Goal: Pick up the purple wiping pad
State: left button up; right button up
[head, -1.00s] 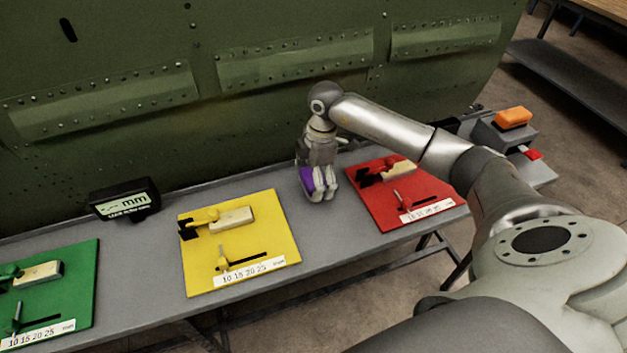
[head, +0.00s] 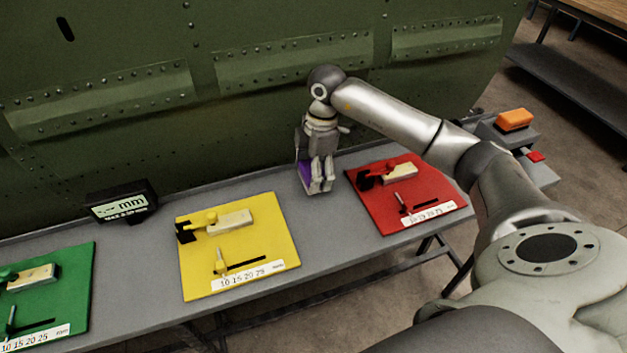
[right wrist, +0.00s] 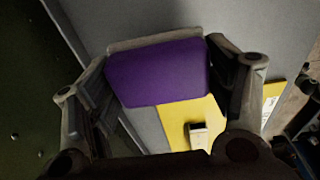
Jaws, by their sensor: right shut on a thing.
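The purple wiping pad (head: 306,171) is between the fingers of my right gripper (head: 318,188), over the grey bench between the yellow and red boards. In the right wrist view the pad (right wrist: 158,72) shows a broad purple face with a pale edge, and the fingers of the right gripper (right wrist: 158,85) press on its two sides. In the head view the gripper hides part of the pad. It appears slightly above the bench, though the gap is hard to judge. My left gripper is not in view.
On the grey bench (head: 330,238) lie a green board (head: 70,290), a yellow board (head: 270,235) and a red board (head: 440,192). A black display (head: 122,202) stands at the back. An orange block (head: 514,119) sits far right. The riveted green panel (head: 240,130) rises close behind the gripper.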

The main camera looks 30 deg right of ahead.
jog(key=s+a+r+b, duration=0.2)
jog(key=s+a+r, duration=0.4)
jog(key=s+r, duration=0.3)
jog(key=s, duration=0.3)
jog(key=shift+a+b, duration=0.2)
jog(key=shift+b, duration=0.1)
jog(key=shift+r, duration=0.1)
